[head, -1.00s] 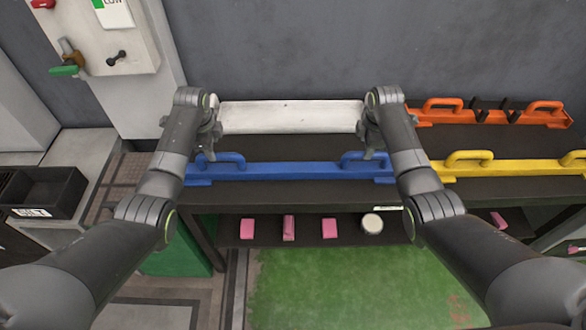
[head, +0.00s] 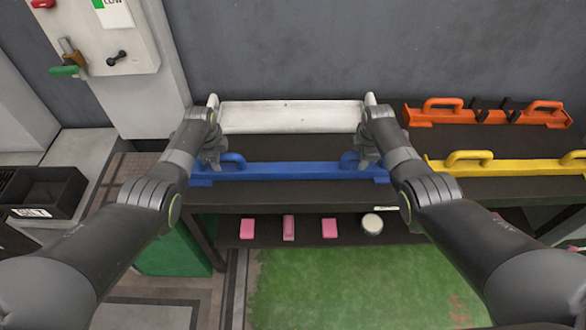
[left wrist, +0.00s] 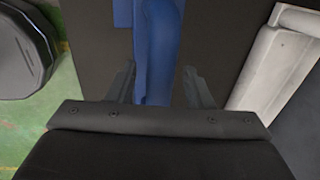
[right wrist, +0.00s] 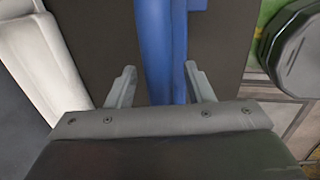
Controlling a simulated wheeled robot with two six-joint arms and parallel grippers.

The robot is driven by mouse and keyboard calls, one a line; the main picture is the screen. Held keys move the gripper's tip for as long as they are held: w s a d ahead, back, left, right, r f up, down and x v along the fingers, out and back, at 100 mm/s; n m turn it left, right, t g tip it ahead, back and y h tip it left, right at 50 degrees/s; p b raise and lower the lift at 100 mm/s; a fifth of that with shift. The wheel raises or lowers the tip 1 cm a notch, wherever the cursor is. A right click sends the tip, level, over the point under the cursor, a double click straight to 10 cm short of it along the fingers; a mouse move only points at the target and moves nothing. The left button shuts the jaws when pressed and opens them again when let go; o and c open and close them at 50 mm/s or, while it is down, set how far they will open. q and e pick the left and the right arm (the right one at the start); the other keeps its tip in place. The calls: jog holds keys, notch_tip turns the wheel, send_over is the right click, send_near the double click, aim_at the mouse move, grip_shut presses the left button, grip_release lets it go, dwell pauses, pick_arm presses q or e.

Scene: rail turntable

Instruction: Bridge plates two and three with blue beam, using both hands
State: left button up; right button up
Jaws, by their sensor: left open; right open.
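The blue beam (head: 290,172) lies along the front of the dark bench top, with a raised handle near each end. My left gripper (head: 212,163) is at its left handle, pointing down. In the left wrist view the open fingers (left wrist: 160,88) stand on either side of the blue handle (left wrist: 160,45). My right gripper (head: 368,160) is at the right handle. In the right wrist view its open fingers (right wrist: 160,85) straddle the blue handle (right wrist: 160,45). Neither gripper is closed on it. The arms partly hide both handles in the head view. I cannot make out plates two and three.
A white beam-like tray (head: 290,117) lies behind the blue beam. An orange beam (head: 480,117) and a yellow beam (head: 510,166) lie to the right. Pink blocks (head: 289,227) and a round tin (head: 372,224) sit on the shelf below. A black bin (head: 45,192) stands at left.

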pick_arm(q)
jog(key=shift+c, duration=0.3)
pick_arm(e)
jog(key=shift+c, duration=0.2)
pick_arm(q)
grip_shut()
pick_arm(e)
grip_shut()
dwell(0.5)
pick_arm(q)
jog(key=shift+w+r, duration=0.15)
jog(key=shift+w, duration=0.05)
pick_arm(e)
jog(key=shift+w+r, duration=0.15)
